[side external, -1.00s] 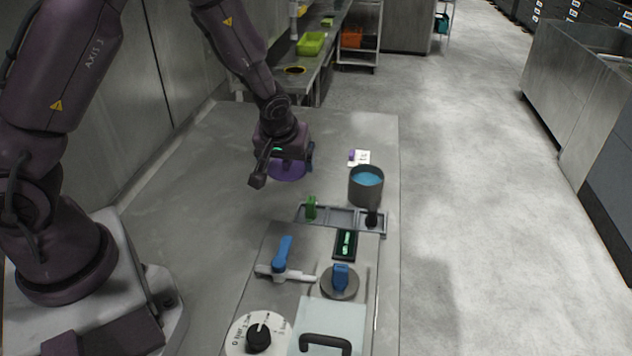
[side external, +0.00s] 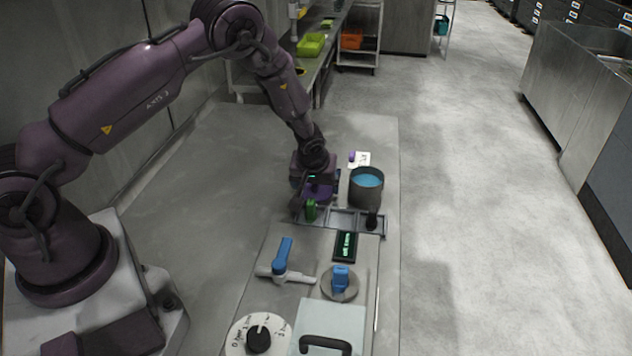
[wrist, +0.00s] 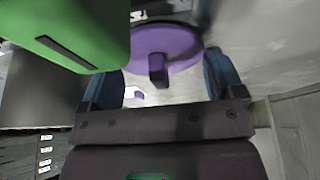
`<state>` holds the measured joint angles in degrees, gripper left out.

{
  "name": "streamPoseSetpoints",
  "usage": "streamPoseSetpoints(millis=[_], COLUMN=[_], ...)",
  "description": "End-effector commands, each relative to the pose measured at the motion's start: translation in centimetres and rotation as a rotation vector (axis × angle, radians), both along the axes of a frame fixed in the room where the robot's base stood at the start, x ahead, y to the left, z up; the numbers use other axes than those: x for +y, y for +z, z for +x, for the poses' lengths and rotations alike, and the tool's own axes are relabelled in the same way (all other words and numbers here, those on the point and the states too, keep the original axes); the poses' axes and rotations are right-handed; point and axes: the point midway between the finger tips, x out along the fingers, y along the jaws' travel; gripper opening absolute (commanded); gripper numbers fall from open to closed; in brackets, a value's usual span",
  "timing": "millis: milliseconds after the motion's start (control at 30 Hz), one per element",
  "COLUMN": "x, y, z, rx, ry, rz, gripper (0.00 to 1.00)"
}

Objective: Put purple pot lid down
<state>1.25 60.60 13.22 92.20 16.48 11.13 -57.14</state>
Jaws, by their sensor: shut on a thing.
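The purple pot lid (side external: 320,191) hangs under my gripper (side external: 317,178), left of the grey pot (side external: 366,190) with blue contents, in the side view. In the wrist view the lid (wrist: 180,42) shows as a purple disc with a square purple knob (wrist: 157,68) between my blue fingers. My gripper is shut on the lid, though the exact contact is hard to see. The lid is close behind the green block (side external: 311,211), and I cannot tell whether they touch. The lid's underside is hidden.
A grey divided tray (side external: 342,217) holds the green block and a black piece (side external: 372,218). The green block looms large in the wrist view (wrist: 75,30). A white card (side external: 362,159) lies behind the pot. The table's left part is clear.

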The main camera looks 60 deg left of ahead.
Motion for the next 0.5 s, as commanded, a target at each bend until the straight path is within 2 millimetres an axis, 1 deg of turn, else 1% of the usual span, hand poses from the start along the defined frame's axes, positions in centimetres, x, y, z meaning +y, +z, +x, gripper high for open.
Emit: streamPoseSetpoints(millis=[233,267,300,500], x=[-0.01,-0.01,0.00,-0.01], y=[-0.33,-0.27,-0.25,-0.19], z=[-0.03,-0.02,-0.02,-0.02], rx=[0.001,0.000,0.000,0.000], ry=[0.000,0.000,0.000,0.000], rz=[0.001,0.000,0.000,0.000], gripper=[0.65,0.94,1.00,1.00])
